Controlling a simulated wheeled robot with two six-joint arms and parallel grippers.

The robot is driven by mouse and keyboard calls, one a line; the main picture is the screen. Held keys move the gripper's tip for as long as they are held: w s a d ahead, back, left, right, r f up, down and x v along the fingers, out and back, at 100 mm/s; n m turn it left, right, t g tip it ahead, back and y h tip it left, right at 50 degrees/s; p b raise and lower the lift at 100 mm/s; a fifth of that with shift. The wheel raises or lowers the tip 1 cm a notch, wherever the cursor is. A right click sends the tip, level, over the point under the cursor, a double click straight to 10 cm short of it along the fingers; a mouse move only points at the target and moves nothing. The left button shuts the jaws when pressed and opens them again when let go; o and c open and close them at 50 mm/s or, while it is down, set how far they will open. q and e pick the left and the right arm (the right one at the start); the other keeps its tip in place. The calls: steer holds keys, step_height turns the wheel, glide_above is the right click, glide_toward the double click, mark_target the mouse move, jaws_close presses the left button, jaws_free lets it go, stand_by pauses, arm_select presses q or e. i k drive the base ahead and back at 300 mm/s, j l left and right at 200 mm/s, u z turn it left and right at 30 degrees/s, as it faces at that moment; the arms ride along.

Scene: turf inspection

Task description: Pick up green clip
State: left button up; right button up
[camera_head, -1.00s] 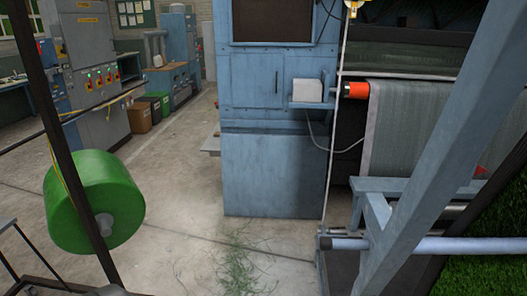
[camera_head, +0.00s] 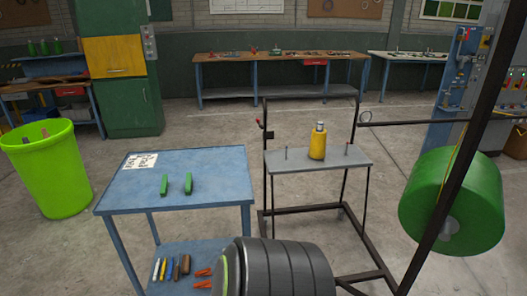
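Two small green clips lie on the top of a blue table, side by side and a little apart. The left green clip (camera_head: 164,185) and the right green clip (camera_head: 188,183) both point roughly away from me. The blue table (camera_head: 222,166) stands left of the middle, with a white printed sheet (camera_head: 140,161) at its far left corner. Nothing touches the clips. Neither of my grippers shows in the head view.
Tools and orange clips (camera_head: 203,272) lie on the table's lower shelf. A grey stand (camera_head: 336,159) with a yellow bottle (camera_head: 317,146) is to the right. A green bin (camera_head: 52,180) stands left, a big green roll (camera_head: 475,195) right. Open floor lies behind the table.

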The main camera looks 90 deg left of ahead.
mark_target(189, 183)
steer(key=u, duration=3.35)
steer(key=z, duration=0.4)
steer(key=i+j, duration=0.05)
